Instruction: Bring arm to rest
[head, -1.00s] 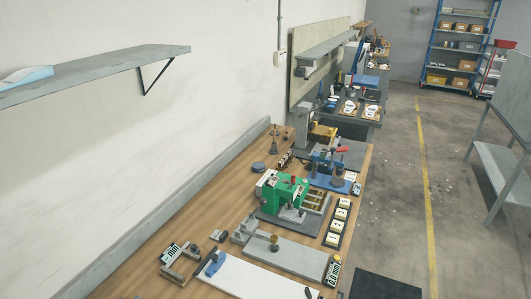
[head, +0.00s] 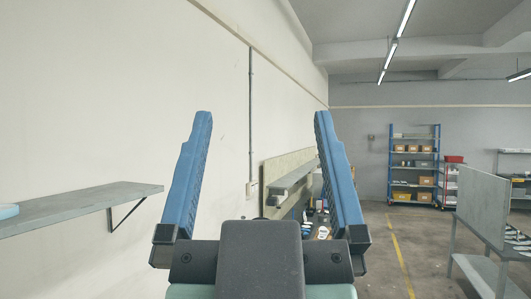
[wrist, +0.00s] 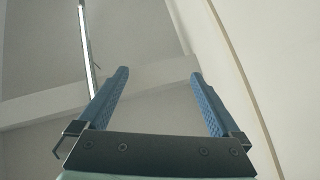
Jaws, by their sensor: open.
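My gripper (head: 262,125) stands large in the lower middle of the head view, its two blue fingers pointing up and spread wide apart. It is open and nothing is between the fingers. It also shows in the wrist view (wrist: 159,78), open and empty, against the ceiling and upper wall. In the head view my gripper hides the workbench and most of what stands near it.
A grey wall shelf (head: 80,208) is on the left. A blue shelving rack (head: 413,165) with boxes stands at the back. A grey table with an upright panel (head: 482,205) is at the right. Floor by the yellow line (head: 400,255) is clear.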

